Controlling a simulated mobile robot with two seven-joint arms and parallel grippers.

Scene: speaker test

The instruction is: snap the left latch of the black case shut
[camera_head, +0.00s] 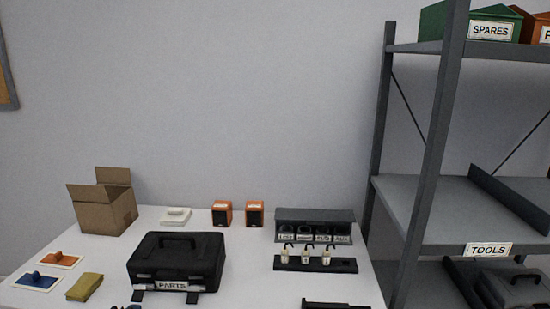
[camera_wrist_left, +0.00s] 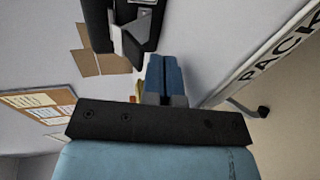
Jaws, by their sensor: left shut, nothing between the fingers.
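The black case (camera_head: 172,258) sits lid down on the table, its handle on top and a PARTS label (camera_head: 172,285) on its front. The left latch (camera_head: 138,296) and right latch (camera_head: 194,297) show as dark flaps low at the front, hanging out from the case; neither looks pressed flat. My left gripper (camera_head: 130,307) barely shows at the bottom edge, just in front of the left latch. In the left wrist view its blue fingers (camera_wrist_left: 167,78) are together and empty, with the black case (camera_wrist_left: 97,22) beyond them. Contact with the latch cannot be made out.
A cardboard box (camera_head: 103,205) stands behind. A padlock rack (camera_head: 315,264) is to the right. An unidentified dark object (camera_head: 335,305) is cut off at the bottom.

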